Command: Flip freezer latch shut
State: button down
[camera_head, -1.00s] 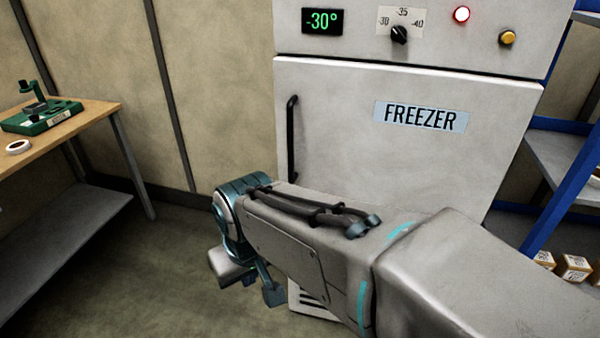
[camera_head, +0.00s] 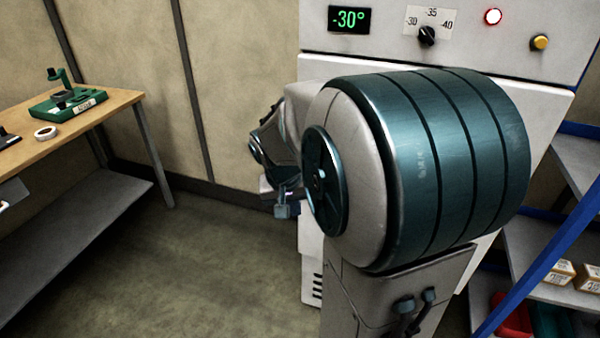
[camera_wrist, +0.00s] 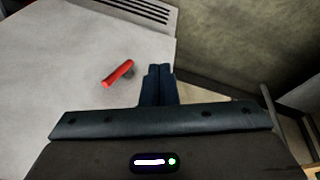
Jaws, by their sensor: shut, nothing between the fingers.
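The white freezer (camera_head: 385,48) stands at the right of the head view, its door mostly hidden behind my arm. In the wrist view its pale surface (camera_wrist: 60,50) fills the upper left. A red latch handle (camera_wrist: 118,74) sits on that surface, slanting up to the right. My gripper (camera_wrist: 158,68) is shut and empty, just right of the red handle with a gap in the picture; I cannot tell how far apart they are in depth. In the head view the latch is hidden and my gripper (camera_head: 286,208) shows small beside the freezer's left edge.
A wooden-topped workbench (camera_head: 120,103) with a green device (camera_head: 68,102) and a tape roll (camera_head: 46,133) stands at the left. A blue-framed shelf (camera_head: 560,255) with small boxes stands at the right. The floor (camera_head: 215,260) between bench and freezer is clear.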

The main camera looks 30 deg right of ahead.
jog(key=w+d+f+m+h, duration=0.1)
jog(key=w+d+f, duration=0.1)
jog(key=d, duration=0.4)
jog(key=w+d+f+m+g+h+p, duration=0.1)
jog(key=w+d+m+h, duration=0.1)
jog(key=w+d, duration=0.3)
jog(key=shift+w+d+f+m, duration=0.2)
jog(key=shift+d+f+m, duration=0.15)
jog(key=shift+d, duration=0.6)
jog(key=p+x, duration=0.1)
jog(key=x, duration=0.9)
jog(key=shift+d+p, duration=0.15)
jog(key=shift+p, duration=0.15)
jog(key=shift+s, duration=0.2)
